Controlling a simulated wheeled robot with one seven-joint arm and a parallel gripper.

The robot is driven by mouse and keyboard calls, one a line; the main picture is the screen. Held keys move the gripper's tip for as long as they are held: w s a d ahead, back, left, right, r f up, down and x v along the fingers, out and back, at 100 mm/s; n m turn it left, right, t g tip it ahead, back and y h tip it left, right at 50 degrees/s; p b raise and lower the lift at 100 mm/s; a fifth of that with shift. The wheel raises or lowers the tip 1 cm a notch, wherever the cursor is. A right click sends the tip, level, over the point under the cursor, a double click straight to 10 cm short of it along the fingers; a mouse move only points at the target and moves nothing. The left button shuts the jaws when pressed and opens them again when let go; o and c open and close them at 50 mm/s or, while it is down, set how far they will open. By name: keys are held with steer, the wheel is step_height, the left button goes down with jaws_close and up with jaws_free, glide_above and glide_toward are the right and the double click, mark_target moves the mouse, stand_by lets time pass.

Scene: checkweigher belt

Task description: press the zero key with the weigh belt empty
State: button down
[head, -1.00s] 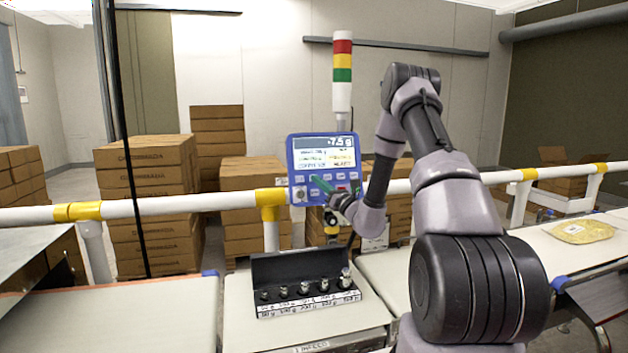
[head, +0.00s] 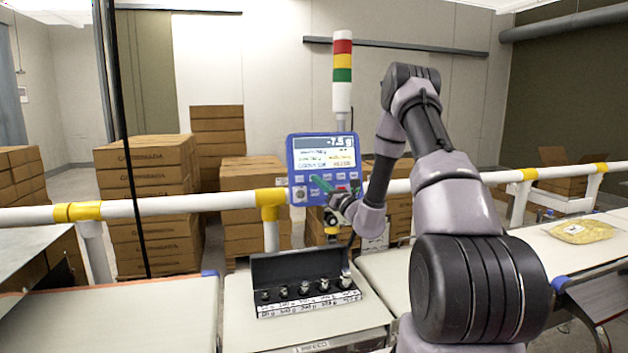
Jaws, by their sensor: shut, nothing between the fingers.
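The blue control panel (head: 295,148) with its lit screen (head: 324,151) stands behind the belts. The screen reads about -7.5 g. Its keys sit in rows below the screen, and their labels are too small for me to tell which is zero.
A white rail (head: 170,205) with yellow joints runs behind the belts, close under the panel. A signal tower (head: 342,95) rises above the panel. A yellowish bag (head: 582,232) lies on the right belt. The left belt (head: 120,320) is clear. Stacked cartons (head: 150,185) stand behind.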

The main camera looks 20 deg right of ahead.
steer(key=shift+w, duration=0.15)
stand_by(0.6)
steer(key=shift+w+f, duration=0.1)
steer(key=shift+w, duration=0.15)
steer(key=shift+w+f, duration=0.1)
steer(key=shift+w, duration=0.3)
stand_by(0.6)
stand_by(0.3)
steer(key=shift+s+r, duration=0.25)
steer(key=shift+s, duration=0.55)
steer(key=s, duration=0.2)
steer(key=s+r, duration=0.1)
steer(key=s, duration=0.1)
steer(key=shift+s+r, duration=0.2)
steer(key=shift+s, duration=0.2)
steer(key=shift+a, duration=0.1)
